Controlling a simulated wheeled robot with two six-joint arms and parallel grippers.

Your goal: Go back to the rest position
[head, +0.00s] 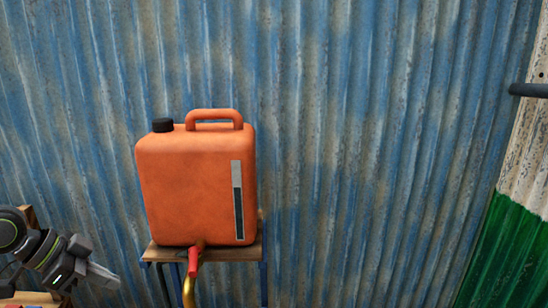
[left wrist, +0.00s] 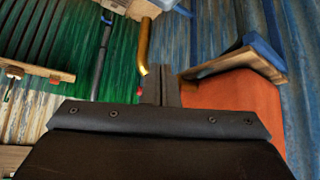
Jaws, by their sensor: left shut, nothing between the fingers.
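My left gripper (head: 108,279) is low at the left of the head view, with its fingers pointing right. It is shut and empty. In the left wrist view its closed fingers (left wrist: 170,88) stand up at the middle. In the head view the gripper is left of and below an orange canister (head: 190,190), apart from it. My right gripper is in neither view.
The canister stands on a small wooden shelf (head: 222,253). A red tap handle (head: 194,262) and a brass spout (head: 188,292) are at its front. A corrugated blue wall (head: 350,150) is behind. A dark bar (head: 528,90) juts in at right.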

